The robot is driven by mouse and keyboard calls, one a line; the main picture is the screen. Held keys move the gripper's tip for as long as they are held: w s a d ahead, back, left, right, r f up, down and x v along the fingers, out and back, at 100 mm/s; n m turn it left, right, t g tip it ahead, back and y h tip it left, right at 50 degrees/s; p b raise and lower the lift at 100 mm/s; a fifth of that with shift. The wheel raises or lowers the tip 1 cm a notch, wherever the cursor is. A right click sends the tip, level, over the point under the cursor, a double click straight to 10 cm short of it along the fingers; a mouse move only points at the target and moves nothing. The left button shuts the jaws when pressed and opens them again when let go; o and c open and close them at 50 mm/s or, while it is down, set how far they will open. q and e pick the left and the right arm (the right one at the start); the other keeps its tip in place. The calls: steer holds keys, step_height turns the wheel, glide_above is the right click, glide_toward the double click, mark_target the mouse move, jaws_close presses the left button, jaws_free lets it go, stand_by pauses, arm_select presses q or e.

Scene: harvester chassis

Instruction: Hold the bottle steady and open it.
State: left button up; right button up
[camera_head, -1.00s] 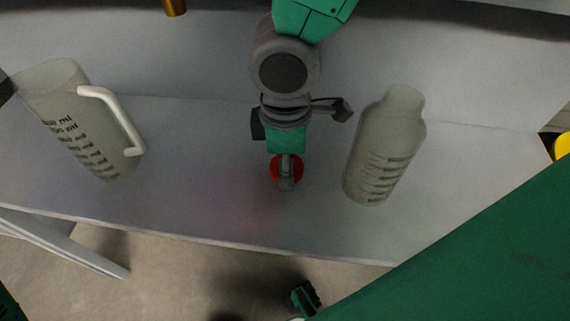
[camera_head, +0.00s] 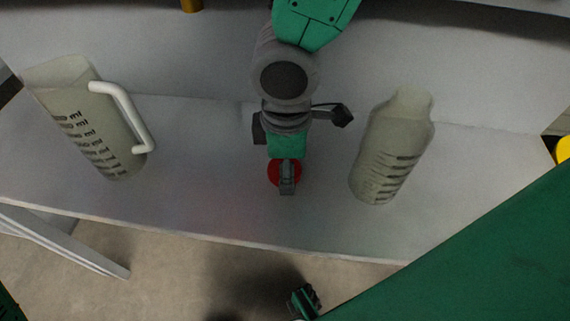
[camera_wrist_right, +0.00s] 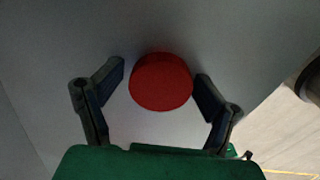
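A round red cap-like disc (camera_head: 272,173) is at the middle of the grey table in the head view, partly covered by my right gripper (camera_head: 287,178). In the right wrist view the red disc (camera_wrist_right: 161,82) lies between the two fingers of my right gripper (camera_wrist_right: 161,78). The gripper is open, with a narrow gap on each side of the disc. Any bottle body below the disc is hidden. A small green and dark part (camera_head: 305,299) at the bottom of the head view seems to be my left gripper. It is apart from the disc, and its fingers are unclear.
A clear measuring jug (camera_head: 92,125) with a white handle stands at the left of the table (camera_head: 215,205). A clear graduated bottle (camera_head: 392,150) without a cap stands at the right. The table's front edge drops to the floor. A white bar (camera_head: 65,242) shows at lower left.

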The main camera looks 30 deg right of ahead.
step_height(320, 180, up, 13)
steer(key=p, duration=0.4)
steer(key=shift+f, duration=0.1)
